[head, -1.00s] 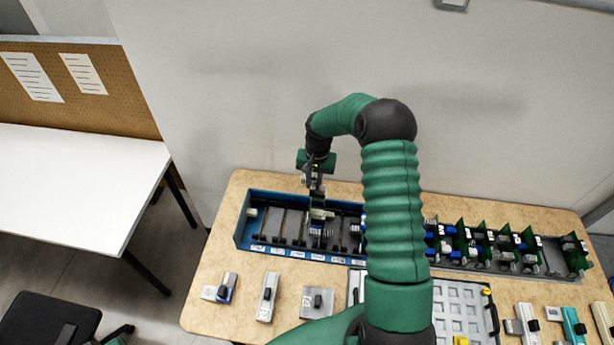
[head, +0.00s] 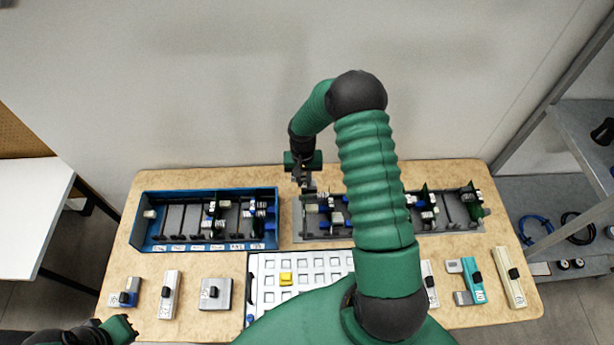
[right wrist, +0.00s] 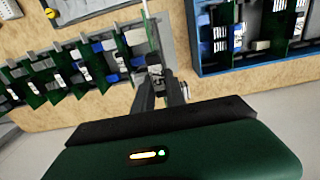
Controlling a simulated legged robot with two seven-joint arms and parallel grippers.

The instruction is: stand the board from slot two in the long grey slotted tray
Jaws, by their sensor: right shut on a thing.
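My right gripper (head: 306,184) is shut on a board at the left end of the long grey slotted tray (head: 298,236). In the right wrist view the board (right wrist: 148,28) is seen almost edge-on, as a thin pale and green strip beyond the fingers (right wrist: 158,92). The board's lower edge is hard to make out, so I cannot tell whether it touches a slot. Several green boards stand in the grey tray, such as one near its right end (head: 474,200). Part of my left arm shows at the lower left, but its fingers do not.
A blue tray (head: 146,220) with several boards stands left of the grey one. Small grey, teal and cream modules line the table's front. My right arm hides the grey tray's middle.

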